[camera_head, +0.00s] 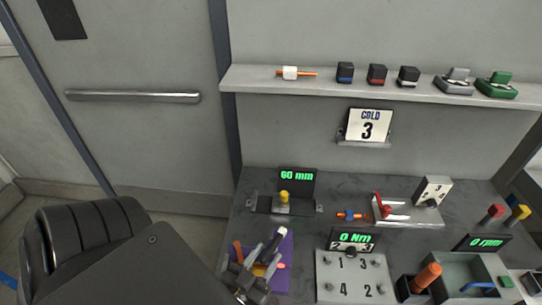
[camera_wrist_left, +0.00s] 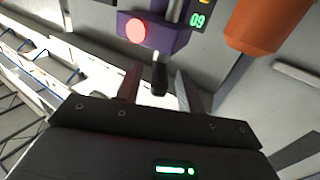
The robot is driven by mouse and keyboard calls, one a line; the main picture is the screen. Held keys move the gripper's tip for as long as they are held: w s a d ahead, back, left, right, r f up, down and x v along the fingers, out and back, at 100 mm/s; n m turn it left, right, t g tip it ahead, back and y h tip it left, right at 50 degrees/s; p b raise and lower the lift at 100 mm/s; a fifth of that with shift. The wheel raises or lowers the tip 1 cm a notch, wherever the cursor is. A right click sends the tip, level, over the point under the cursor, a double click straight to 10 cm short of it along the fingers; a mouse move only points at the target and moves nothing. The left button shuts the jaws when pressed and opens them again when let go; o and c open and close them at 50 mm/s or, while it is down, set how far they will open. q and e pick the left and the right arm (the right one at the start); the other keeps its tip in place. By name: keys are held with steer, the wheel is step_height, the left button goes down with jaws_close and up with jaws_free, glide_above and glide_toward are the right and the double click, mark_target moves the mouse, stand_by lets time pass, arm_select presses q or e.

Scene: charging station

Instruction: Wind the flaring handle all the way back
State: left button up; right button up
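A purple block (camera_head: 284,262) with a small pink-red round button stands at the lower left of the bench. In the left wrist view the purple block (camera_wrist_left: 172,38) is at the top, with its red button (camera_wrist_left: 137,31). A handle with a black grip (camera_wrist_left: 159,76) and light metal shaft reaches down from the block, between my fingers. My left gripper (camera_wrist_left: 160,92) is open around this grip, with gaps on both sides. In the head view the left gripper (camera_head: 258,276) overlaps the block, and the exact contact is hidden. My right gripper is not in view.
A display reading 60 mm (camera_head: 297,176) stands behind the block, and a 0 Nm display (camera_head: 351,238) with a numbered panel (camera_head: 352,280) is at its right. An orange cylinder (camera_wrist_left: 252,25) is close on the right in the wrist view. A shelf (camera_head: 380,88) runs above.

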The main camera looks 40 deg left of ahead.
arm_select(q)
steer(key=s+b, duration=0.1)
steer(key=s, duration=0.2)
steer(key=s+d, duration=0.1)
steer(key=s, duration=0.3)
steer(key=shift+d+f+b, duration=0.1)
steer(key=shift+d+b, duration=0.1)
steer(key=shift+b, duration=0.2)
steer(key=shift+s, duration=0.25)
